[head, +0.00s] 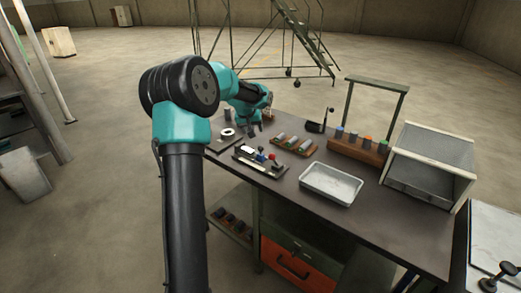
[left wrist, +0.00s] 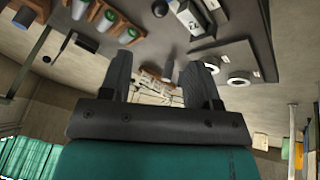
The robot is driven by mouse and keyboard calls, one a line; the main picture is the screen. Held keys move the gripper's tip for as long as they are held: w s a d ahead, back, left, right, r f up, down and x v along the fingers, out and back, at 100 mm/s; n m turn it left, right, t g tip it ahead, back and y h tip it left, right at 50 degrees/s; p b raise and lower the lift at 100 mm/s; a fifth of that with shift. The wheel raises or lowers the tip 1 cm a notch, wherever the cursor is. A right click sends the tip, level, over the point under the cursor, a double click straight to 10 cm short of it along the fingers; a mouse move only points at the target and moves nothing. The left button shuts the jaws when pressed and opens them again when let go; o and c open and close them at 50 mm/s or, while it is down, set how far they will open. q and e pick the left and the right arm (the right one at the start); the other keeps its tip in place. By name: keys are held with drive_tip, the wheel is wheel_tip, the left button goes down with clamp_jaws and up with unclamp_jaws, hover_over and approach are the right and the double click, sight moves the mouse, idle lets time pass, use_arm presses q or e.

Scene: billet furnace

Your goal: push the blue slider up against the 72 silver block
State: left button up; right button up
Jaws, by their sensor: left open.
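The blue slider (head: 261,156) sits on a small dark fixture on the bench in the head view. My right gripper is out of view.
A wooden rack of cylinders (head: 295,145), a metal tray (head: 331,184), a taller wooden rack (head: 357,148) and an open-fronted box (head: 428,165) stand to the right. A white ring (head: 227,133) lies left of the fixture. Bare bench top lies in front of the tray.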

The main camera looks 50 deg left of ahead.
sight(260, 147)
use_arm(q)
drive_tip(key=x, duration=1.5)
drive_tip(key=shift+w+f, duration=0.1)
drive_tip(key=shift+f, duration=0.15)
clamp_jaws()
